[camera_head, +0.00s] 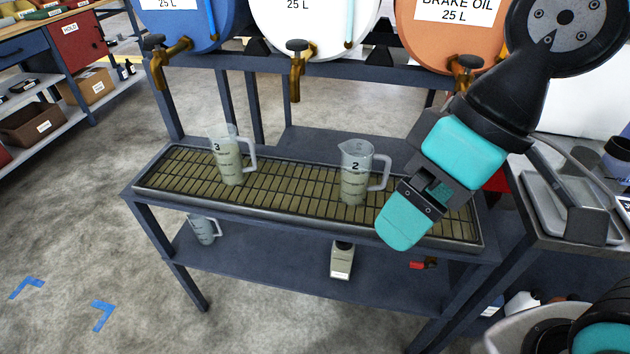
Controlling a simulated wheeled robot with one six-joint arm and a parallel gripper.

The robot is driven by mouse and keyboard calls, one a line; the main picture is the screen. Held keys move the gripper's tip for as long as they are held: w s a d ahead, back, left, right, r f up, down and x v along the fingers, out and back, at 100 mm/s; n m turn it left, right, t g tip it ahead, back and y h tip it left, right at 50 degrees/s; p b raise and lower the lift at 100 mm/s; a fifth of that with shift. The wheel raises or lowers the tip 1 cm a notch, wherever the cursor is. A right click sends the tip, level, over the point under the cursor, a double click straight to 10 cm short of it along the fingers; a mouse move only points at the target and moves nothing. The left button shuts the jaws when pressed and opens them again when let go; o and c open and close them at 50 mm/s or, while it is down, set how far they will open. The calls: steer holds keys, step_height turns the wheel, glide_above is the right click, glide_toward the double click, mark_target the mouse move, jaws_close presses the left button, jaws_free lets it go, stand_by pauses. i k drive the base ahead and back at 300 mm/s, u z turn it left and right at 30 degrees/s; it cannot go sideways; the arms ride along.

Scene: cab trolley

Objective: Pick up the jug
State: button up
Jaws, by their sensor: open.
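A clear jug marked 2 (354,178) stands upright on the drip grate (290,190), its handle toward the right. A second clear jug marked 3 (227,160) stands upright on the left part of the grate, its handle also to the right. A third jug (203,229) is on the lower shelf at the left, partly hidden by the tray edge. My gripper (403,227) is open and in front of the right part of the grate, to the right of jug 2 and apparently apart from it. I see the jaws mostly from one side, and nothing shows between them.
Blue, white and orange drums with brass taps (297,70) stand above the grate. A small bottle (342,260) and a red item (418,265) are on the lower shelf. A side table (560,200) stands at the right. Grate between the two jugs is clear.

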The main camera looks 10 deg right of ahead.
mark_target(357, 155)
steer(key=u, duration=2)
steer(key=k, duration=0.9)
steer(key=z, duration=0.5)
steer(key=i, duration=0.25)
